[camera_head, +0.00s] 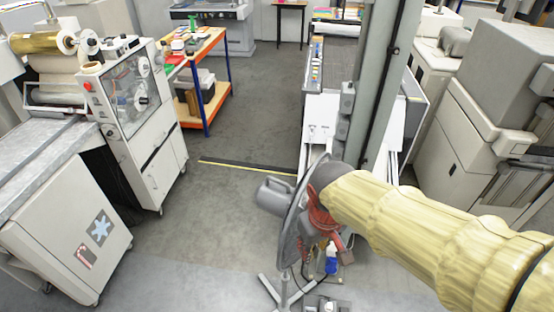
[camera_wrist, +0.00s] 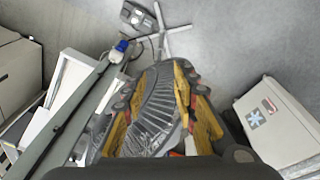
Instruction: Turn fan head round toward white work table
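The fan (camera_head: 290,232) stands on the floor in the middle of the head view. Its head is seen nearly edge-on, with the grey motor housing (camera_head: 270,197) to the left and the guard side to the right. My gripper comes in from the right and is at the guard side, partly hidden there. In the wrist view my gripper (camera_wrist: 155,85) has its fingers apart, with the fan guard (camera_wrist: 155,115) showing between them; contact cannot be told. A white table surface (camera_head: 320,118), perhaps the white work table, lies behind the fan beside a grey post.
A grey post (camera_head: 378,90) stands close behind the fan. A white machine (camera_head: 145,120) and a white cabinet (camera_head: 70,235) are at left, and large machines (camera_head: 495,125) at right. The floor (camera_head: 215,215) left of the fan is clear. A pedal-like box (camera_wrist: 138,15) lies near the fan foot.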

